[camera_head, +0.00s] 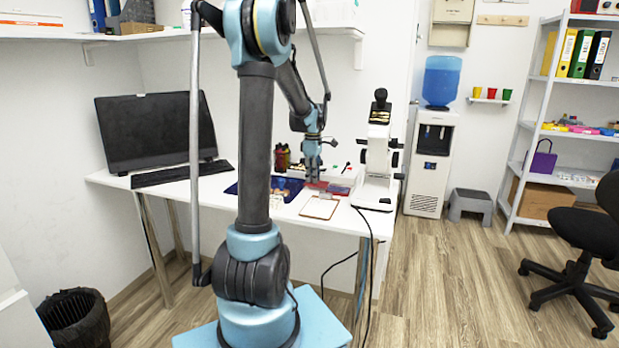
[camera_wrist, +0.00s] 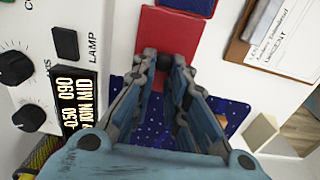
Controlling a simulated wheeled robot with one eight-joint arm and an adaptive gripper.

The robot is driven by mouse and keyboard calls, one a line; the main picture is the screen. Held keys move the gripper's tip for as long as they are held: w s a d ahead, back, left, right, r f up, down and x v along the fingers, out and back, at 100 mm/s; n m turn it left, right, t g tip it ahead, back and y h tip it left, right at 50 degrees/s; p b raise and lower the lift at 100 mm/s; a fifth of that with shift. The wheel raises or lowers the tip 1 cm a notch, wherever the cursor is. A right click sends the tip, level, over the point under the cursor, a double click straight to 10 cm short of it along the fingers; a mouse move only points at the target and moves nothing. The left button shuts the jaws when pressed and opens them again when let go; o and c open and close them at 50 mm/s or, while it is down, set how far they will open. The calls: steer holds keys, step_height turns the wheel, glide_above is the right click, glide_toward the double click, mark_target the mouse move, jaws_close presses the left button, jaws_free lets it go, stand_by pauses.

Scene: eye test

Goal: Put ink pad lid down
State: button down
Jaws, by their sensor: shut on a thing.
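My gripper (camera_wrist: 165,62) points down over the white desk, its fingers nearly together. It is shut on the ink pad lid, which I take to be the flat red rectangular piece (camera_wrist: 172,28) at the fingertips. I cannot tell whether the lid touches what lies below. A dark blue speckled surface (camera_wrist: 152,131) shows beyond and around the fingers.
A clipboard with paper (camera_head: 319,208) lies near the desk's front edge. A blue mat (camera_head: 236,189), monitor (camera_head: 157,130) and keyboard (camera_head: 180,174) are to the left. A pale block (camera_wrist: 262,133) is nearby.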

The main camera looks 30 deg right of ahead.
steer(key=shift+f, duration=0.2)
steer(key=c, duration=1.6)
jaws_free()
